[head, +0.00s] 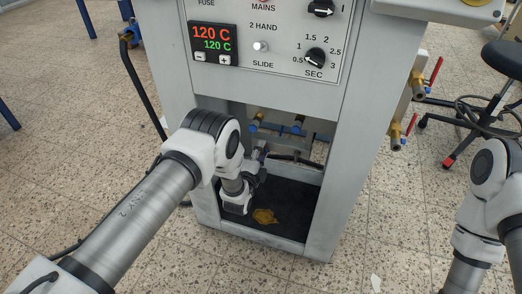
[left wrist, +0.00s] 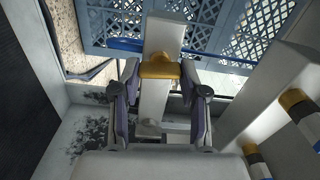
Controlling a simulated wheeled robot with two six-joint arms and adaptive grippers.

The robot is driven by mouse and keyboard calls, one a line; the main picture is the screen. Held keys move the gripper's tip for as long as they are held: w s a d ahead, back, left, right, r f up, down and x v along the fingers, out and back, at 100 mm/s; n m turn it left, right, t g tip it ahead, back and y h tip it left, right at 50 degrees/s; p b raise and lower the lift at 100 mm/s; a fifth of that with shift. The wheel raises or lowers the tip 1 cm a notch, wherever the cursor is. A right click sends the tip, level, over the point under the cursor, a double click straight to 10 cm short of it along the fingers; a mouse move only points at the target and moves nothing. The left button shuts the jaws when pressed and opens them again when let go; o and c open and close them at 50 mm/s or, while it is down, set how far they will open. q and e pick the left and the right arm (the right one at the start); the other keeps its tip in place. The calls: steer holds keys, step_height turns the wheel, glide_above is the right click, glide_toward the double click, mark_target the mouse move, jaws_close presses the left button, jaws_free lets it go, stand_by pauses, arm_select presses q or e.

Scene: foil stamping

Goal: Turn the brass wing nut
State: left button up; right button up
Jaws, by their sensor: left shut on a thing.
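The brass wing nut (left wrist: 160,69) is a yellow-brass piece between my left gripper's fingertips in the left wrist view. It sits across a pale grey upright bar (left wrist: 154,105). My left gripper (left wrist: 160,80) is shut on it, one finger on each side. In the head view my left gripper (head: 260,160) is inside the open lower bay of the machine, partly hidden by my wrist. The wing nut cannot be made out in the head view. My right arm shows at the right edge, but its gripper is out of view.
The grey machine cabinet (head: 350,180) frames the bay with side walls. A crumpled ochre thing (head: 265,216) lies on the bay's dark floor. Blue-ended fittings (head: 297,125) are behind my gripper. Brass-banded posts (left wrist: 292,98) stand right in the wrist view. A stool (head: 490,95) stands right.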

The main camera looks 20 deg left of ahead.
arm_select(q)
steer(key=shift+m, duration=0.4)
steer(key=o, duration=1.1)
steer(key=shift+o, duration=0.2)
